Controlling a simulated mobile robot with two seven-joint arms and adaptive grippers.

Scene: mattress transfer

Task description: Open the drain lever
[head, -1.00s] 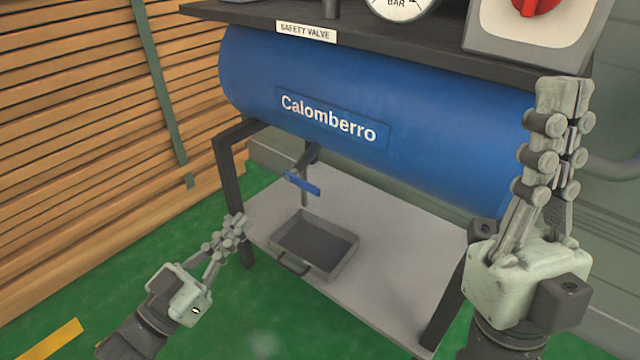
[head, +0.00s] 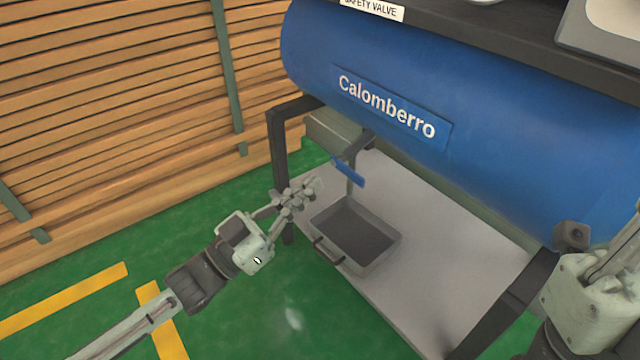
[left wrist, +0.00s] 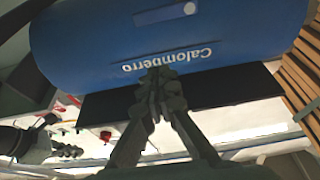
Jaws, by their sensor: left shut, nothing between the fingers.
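The blue drain lever (head: 348,172) hangs on a dark pipe under the blue Calomberro tank (head: 470,140), tilted down to the right. My left gripper (head: 314,186) is shut and empty, with its fingertips just left of and slightly below the lever in the head view; I see a gap between them. In the left wrist view its closed fingers (left wrist: 157,80) point at the tank, whose label appears upside down, and I cannot make out the lever there. My right gripper (head: 585,300) is cut off at the right edge, its fingertips outside the head view.
A grey tray (head: 388,252) with a handle sits on the pale shelf (head: 420,305) below the lever. Dark frame legs (head: 279,160) stand at the shelf's corners. Stacked planks (head: 110,120) fill the left; the green floor (head: 240,315) is open.

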